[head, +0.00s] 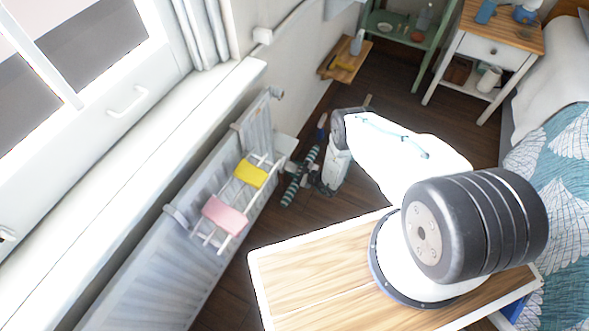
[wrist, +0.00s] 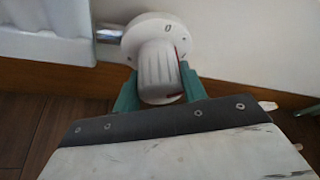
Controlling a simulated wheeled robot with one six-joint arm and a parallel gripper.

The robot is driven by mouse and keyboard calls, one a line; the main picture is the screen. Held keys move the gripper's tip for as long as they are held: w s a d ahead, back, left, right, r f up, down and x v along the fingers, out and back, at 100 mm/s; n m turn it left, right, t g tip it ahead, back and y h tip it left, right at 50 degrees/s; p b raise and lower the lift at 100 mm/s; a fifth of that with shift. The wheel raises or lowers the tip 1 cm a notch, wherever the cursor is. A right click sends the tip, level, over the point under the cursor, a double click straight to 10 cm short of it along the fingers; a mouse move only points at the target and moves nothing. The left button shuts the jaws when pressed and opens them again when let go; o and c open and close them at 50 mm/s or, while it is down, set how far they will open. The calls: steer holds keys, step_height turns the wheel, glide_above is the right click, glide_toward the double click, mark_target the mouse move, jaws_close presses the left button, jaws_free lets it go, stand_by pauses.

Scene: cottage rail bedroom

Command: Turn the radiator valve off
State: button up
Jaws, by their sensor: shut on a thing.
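The radiator valve (wrist: 157,68) fills the top middle of the wrist view. It has a ribbed, pale grey knob in front of a round white collar, and a bit of red shows at the knob's right edge. A metal pipe joins it to the white radiator (wrist: 45,35) on the left. My gripper (wrist: 161,88) has teal fingers, one on each side of the knob, and is shut on it. In the head view the radiator (head: 150,275) runs below the window. My arm reaches down towards its far end, where I cannot make out the valve or fingertips clearly.
A rack with pink and yellow cloths (head: 235,196) hangs on the radiator. A striped item (head: 299,176) lies beside my arm's end. A wooden shelf (head: 344,62), a green stand (head: 400,35) and a nightstand (head: 490,50) stand beyond. The bed (head: 560,150) is right.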

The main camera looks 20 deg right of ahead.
mark_target(297, 170)
stand_by(0.3)
steer(key=o, duration=1)
steer(key=v, duration=0.7)
steer(key=shift+s+d+r, duration=0.15)
steer(key=shift+s+r, duration=0.05)
steer(key=shift+s, duration=0.15)
